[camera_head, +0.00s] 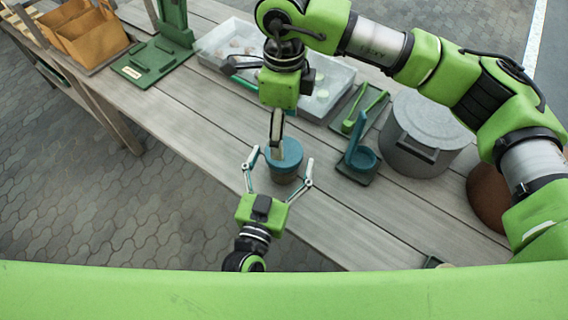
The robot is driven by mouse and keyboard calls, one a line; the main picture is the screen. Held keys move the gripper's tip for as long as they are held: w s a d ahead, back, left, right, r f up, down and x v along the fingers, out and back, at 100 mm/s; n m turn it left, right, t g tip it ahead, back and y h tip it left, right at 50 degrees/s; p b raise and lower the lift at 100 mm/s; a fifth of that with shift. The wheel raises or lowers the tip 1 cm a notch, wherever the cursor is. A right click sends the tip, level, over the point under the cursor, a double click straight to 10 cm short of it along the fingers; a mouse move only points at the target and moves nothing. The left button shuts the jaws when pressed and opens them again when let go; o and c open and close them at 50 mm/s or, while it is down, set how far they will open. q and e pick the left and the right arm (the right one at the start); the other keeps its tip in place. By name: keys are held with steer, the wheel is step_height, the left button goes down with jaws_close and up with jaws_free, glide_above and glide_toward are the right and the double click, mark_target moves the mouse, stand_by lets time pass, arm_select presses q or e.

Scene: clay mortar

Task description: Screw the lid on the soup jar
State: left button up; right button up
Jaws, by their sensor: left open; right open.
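The soup jar (284,177) stands upright near the table's front edge. A blue lid (291,157) sits on its top; I cannot tell how tightly it is seated. My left gripper (281,166) is open, coming from the front edge, with one finger on each side of the jar. It does not visibly press on it. My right gripper (276,150) comes down from above, its fingers over the left part of the lid. It is open, though its fingers overlap from this angle. Whether they touch the lid is hidden.
A clear tray (226,38) lies behind. A green stand (155,55) is at left. Table planks (190,115) left of the jar are bare.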

arm_select(q)
steer(key=shift+w+d, duration=0.2)
steer(key=shift+w, duration=0.5)
steer(key=shift+c, duration=0.5)
jaws_close()
arm_select(e)
steer(key=n, duration=0.6)
steer(key=shift+n, duration=0.3)
steer(key=n, duration=2.4)
steer(key=shift+n, duration=0.4)
